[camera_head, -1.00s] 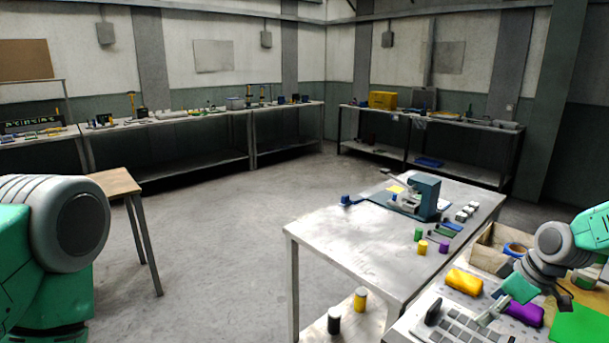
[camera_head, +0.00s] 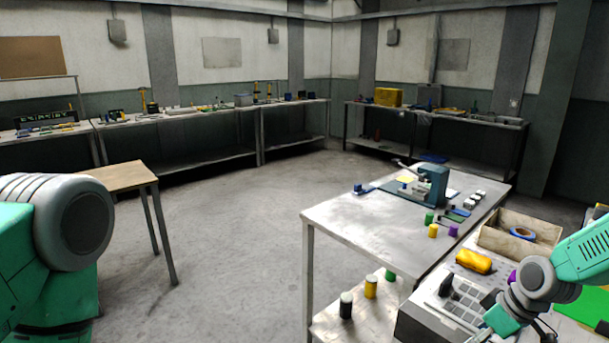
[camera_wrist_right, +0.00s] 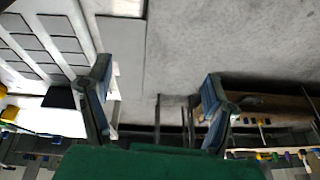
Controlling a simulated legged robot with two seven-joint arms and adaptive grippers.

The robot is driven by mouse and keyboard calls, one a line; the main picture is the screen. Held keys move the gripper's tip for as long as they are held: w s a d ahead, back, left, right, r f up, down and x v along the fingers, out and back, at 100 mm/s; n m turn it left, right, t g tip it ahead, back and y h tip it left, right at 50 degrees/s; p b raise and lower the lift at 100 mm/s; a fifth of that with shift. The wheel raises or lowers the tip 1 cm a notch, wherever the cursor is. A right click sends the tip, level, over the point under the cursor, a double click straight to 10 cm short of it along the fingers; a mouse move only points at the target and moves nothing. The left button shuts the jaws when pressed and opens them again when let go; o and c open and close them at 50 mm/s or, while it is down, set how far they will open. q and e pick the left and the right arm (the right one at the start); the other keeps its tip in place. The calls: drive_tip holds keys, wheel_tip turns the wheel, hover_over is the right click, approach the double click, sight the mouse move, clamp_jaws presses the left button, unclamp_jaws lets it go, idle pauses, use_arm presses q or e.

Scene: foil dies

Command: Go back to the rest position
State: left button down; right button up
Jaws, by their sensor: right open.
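My right arm comes in at the lower right of the head view, above a grey compartmented tray (camera_head: 450,310). Its gripper (camera_wrist_right: 155,100) is open in the right wrist view, with two dark fingers wide apart and nothing between them. The floor and part of the pale compartmented tray (camera_wrist_right: 40,45) show beyond the fingers. In the head view the right fingertips are at or below the bottom edge and hard to make out. Of my left arm only the green and grey upper part shows at the left; its gripper is out of view.
A metal table (camera_head: 365,230) holds a blue-grey press (camera_head: 433,187) and small green, yellow and purple cylinders. Closer are a yellow block (camera_head: 474,261), a wooden bin (camera_head: 495,240) with blue tape (camera_head: 522,233) and a green mat (camera_head: 590,305). Open floor (camera_head: 240,230) lies left of the table.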

drive_tip(key=s+a+f+m+g+b, duration=0.25)
drive_tip(key=s+a+f+b, duration=0.4)
drive_tip(key=s+f, duration=0.85)
drive_tip(key=s+f+m+h+b, duration=0.1)
drive_tip(key=s+f+m, duration=0.1)
drive_tip(key=s, duration=0.6)
drive_tip(key=s+f+m+h+b, duration=0.1)
drive_tip(key=s+f, duration=0.3)
drive_tip(key=s, duration=0.5)
drive_tip(key=shift+a+m+h, duration=0.35)
drive_tip(key=shift+m+h, duration=0.1)
drive_tip(key=shift+h, duration=0.05)
drive_tip(key=shift+a, duration=0.25)
drive_tip(key=shift+d, duration=0.1)
